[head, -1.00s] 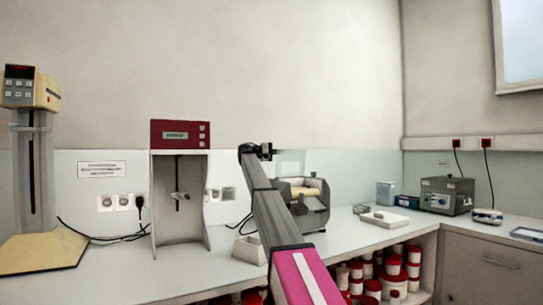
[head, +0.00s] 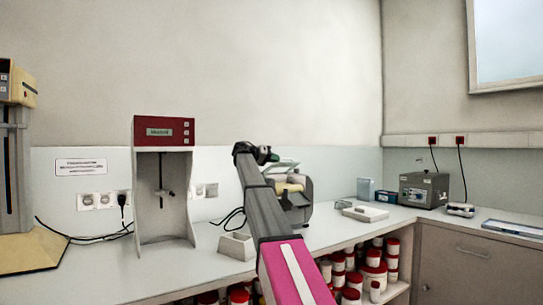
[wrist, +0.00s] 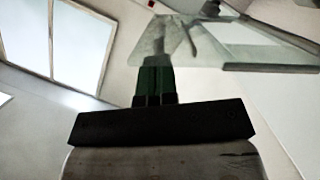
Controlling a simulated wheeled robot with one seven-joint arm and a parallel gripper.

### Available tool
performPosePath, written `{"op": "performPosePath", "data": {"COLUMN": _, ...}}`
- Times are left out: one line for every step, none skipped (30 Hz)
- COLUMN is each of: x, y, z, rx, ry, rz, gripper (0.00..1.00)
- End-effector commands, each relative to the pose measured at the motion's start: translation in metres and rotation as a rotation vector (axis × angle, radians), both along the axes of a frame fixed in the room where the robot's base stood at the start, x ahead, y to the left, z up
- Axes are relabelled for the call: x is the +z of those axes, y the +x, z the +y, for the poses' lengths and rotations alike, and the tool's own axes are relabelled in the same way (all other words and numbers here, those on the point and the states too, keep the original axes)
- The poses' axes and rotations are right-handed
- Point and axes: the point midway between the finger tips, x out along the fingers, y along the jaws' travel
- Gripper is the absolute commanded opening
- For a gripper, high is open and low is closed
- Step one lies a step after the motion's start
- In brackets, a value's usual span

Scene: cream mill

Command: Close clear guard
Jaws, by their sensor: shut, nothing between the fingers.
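The clear guard (head: 284,166) is a thin, pale see-through panel, tilted above the grey mill (head: 299,208) with cream rollers. In the wrist view the guard (wrist: 272,56) slants across the upper right, with its edge close to my fingertips. My gripper (head: 268,155) is beside the guard's left side, above the mill. Its dark green fingers (wrist: 154,75) are shut and empty. I cannot tell whether they touch the panel. My arm hides the left part of the mill.
A red-topped stand mixer (head: 165,131) stands left on the bench, with an open pale box (head: 237,247) right of it. A white tray (head: 366,213) and a grey control box (head: 424,189) are to the right. Red-lidded tubs (head: 373,275) fill the shelf below.

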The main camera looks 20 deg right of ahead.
Motion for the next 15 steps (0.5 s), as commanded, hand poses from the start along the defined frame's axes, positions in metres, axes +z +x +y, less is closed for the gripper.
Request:
{"op": "performPosePath", "data": {"x": -0.005, "y": -0.006, "z": -0.002, "rx": 0.0, "ry": 0.01, "rz": -0.037, "gripper": 0.0}}
{"op": "performPosePath", "data": {"x": -0.008, "y": -0.008, "z": -0.003, "rx": 0.0, "ry": 0.018, "rz": -0.059, "gripper": 0.0}}
{"op": "performPosePath", "data": {"x": -0.011, "y": -0.01, "z": -0.003, "rx": 0.0, "ry": 0.028, "rz": -0.088, "gripper": 0.0}}
{"op": "performPosePath", "data": {"x": -0.013, "y": -0.011, "z": -0.004, "rx": -0.001, "ry": 0.035, "rz": -0.108, "gripper": 0.0}}
{"op": "performPosePath", "data": {"x": -0.015, "y": -0.013, "z": -0.004, "rx": -0.001, "ry": 0.04, "rz": -0.126, "gripper": 0.0}}
{"op": "performPosePath", "data": {"x": -0.018, "y": -0.014, "z": -0.005, "rx": 0.0, "ry": 0.048, "rz": -0.151, "gripper": 0.0}}
{"op": "performPosePath", "data": {"x": -0.02, "y": -0.015, "z": -0.005, "rx": 0.0, "ry": 0.054, "rz": -0.169, "gripper": 0.0}}
{"op": "performPosePath", "data": {"x": -0.022, "y": -0.016, "z": -0.005, "rx": 0.001, "ry": 0.059, "rz": -0.184, "gripper": 0.0}}
{"op": "performPosePath", "data": {"x": -0.024, "y": -0.017, "z": -0.006, "rx": 0.0, "ry": 0.06, "rz": -0.188, "gripper": 0.0}}
{"op": "performPosePath", "data": {"x": -0.026, "y": -0.017, "z": -0.006, "rx": 0.0, "ry": 0.059, "rz": -0.187, "gripper": 0.0}}
{"op": "performPosePath", "data": {"x": -0.027, "y": -0.018, "z": -0.006, "rx": 0.0, "ry": 0.059, "rz": -0.186, "gripper": 0.0}}
{"op": "performPosePath", "data": {"x": -0.029, "y": -0.019, "z": -0.006, "rx": 0.0, "ry": 0.058, "rz": -0.185, "gripper": 0.0}}
{"op": "performPosePath", "data": {"x": -0.031, "y": -0.019, "z": -0.006, "rx": 0.0, "ry": 0.058, "rz": -0.185, "gripper": 0.0}}
{"op": "performPosePath", "data": {"x": -0.032, "y": -0.02, "z": -0.007, "rx": 0.0, "ry": 0.058, "rz": -0.185, "gripper": 0.0}}
{"op": "performPosePath", "data": {"x": -0.033, "y": -0.02, "z": -0.007, "rx": 0.0, "ry": 0.058, "rz": -0.184, "gripper": 0.0}}
